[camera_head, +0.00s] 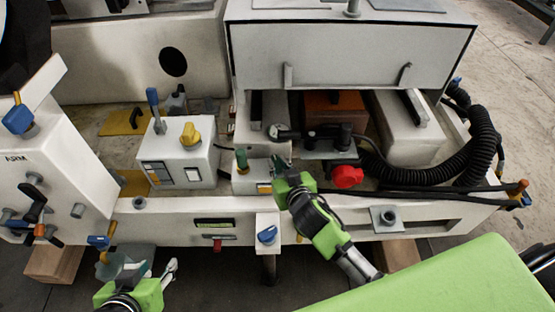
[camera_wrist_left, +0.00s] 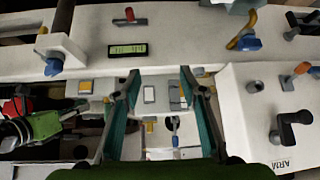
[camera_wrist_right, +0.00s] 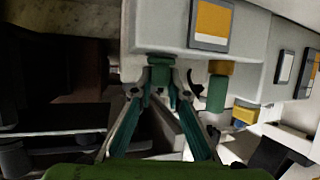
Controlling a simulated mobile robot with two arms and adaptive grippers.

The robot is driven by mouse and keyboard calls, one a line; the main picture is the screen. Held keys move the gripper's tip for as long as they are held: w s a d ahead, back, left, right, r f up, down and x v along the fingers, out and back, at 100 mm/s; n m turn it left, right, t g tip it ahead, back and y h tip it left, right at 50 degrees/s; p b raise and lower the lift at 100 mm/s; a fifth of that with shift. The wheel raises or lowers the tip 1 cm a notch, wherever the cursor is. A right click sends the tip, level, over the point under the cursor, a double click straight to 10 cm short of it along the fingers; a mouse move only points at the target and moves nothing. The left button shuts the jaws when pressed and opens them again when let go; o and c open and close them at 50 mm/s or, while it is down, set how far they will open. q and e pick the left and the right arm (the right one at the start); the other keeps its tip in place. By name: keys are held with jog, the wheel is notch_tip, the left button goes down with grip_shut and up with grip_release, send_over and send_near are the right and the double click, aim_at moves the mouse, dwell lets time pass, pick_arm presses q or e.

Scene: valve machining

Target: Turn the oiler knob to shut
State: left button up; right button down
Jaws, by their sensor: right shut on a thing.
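A small white box (camera_head: 256,178) with a yellow and white label stands on the machine bed. A green knob (camera_head: 241,160) with a yellow collar sticks out of it; it also shows in the right wrist view (camera_wrist_right: 217,92). My right gripper (camera_head: 279,163) is beside this knob, to its right in the head view. In the right wrist view my right gripper (camera_wrist_right: 160,90) is shut on a small teal knob (camera_wrist_right: 160,70) on the box face. The fingertips partly hide it. My left gripper (camera_head: 145,266) is open and empty in front of the bed at lower left.
A white box with a yellow knob (camera_head: 190,134) and a blue lever stands left. A red knob (camera_head: 347,177) and thick black hose (camera_head: 481,140) lie right of my right gripper. A blue knob (camera_head: 267,235) is on the front edge. The left panel (camera_head: 50,170) carries several handles.

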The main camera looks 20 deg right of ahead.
jog(key=shift+d+r+n+y+p, duration=0.2)
jog(key=shift+n+y+p, duration=0.45)
jog(key=shift+p, duration=0.3)
pick_arm(q)
jog(key=s+a+f+g+y+p, duration=0.1)
jog(key=s+a+g+p, duration=0.2)
jog(key=s, duration=0.7)
pick_arm(e)
jog(key=shift+n+y+b, duration=0.55)
jog(key=shift+y+b, duration=0.15)
jog(key=shift+y, duration=0.05)
jog(key=shift+w+d+f+n+g+y+p, duration=0.1)
jog(key=shift+n+g+y+p, duration=0.15)
jog(key=shift+n+y+p, duration=0.2)
jog(key=shift+d+n+g+y+p, duration=0.1)
jog(key=shift+n+g+y+p, duration=0.2)
jog(key=shift+y+p, duration=0.2)
pick_arm(q)
notch_tip(320, 180, down, 9)
jog(key=w+g, duration=0.2)
jog(key=shift+d+f, duration=0.2)
jog(key=shift+d, duration=0.1)
pick_arm(e)
jog(key=shift+a+n, duration=0.1)
jog(key=shift+n, duration=0.15)
jog(key=c, duration=2)
grip_release()
jog(key=shift+o, duration=0.2)
jog(key=shift+f, duration=0.1)
jog(key=v, duration=1.2)
